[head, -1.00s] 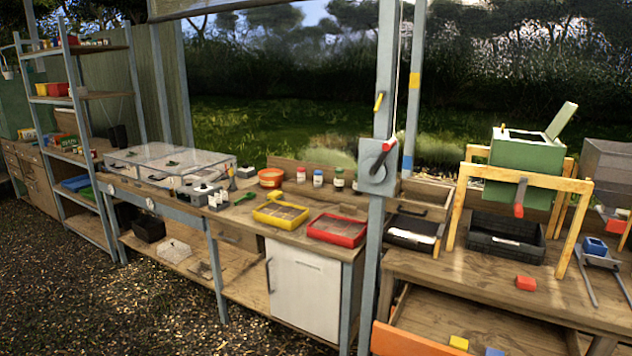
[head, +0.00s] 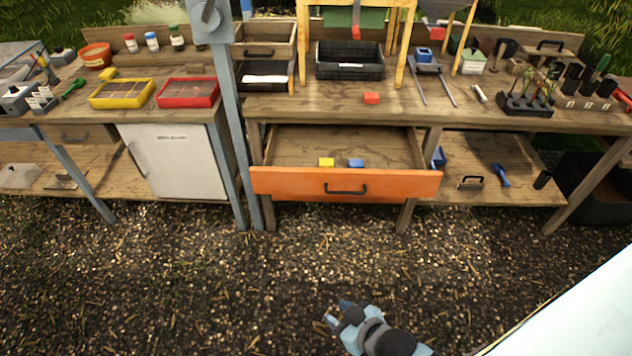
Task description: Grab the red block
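The red block (head: 371,98) lies on the wooden workbench (head: 300,107), near its front edge and in front of the black crate. My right gripper (head: 337,312) shows low in the head view, over the gravel and well short of the bench. Its fingers look spread apart, and nothing shows between them. My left gripper is not in the head view.
An open drawer with an orange front (head: 300,184) juts out below the block, holding a yellow block (head: 326,162) and a blue block (head: 356,163). A black crate (head: 350,70) stands behind under a yellow frame (head: 302,40). Gravel in front is clear.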

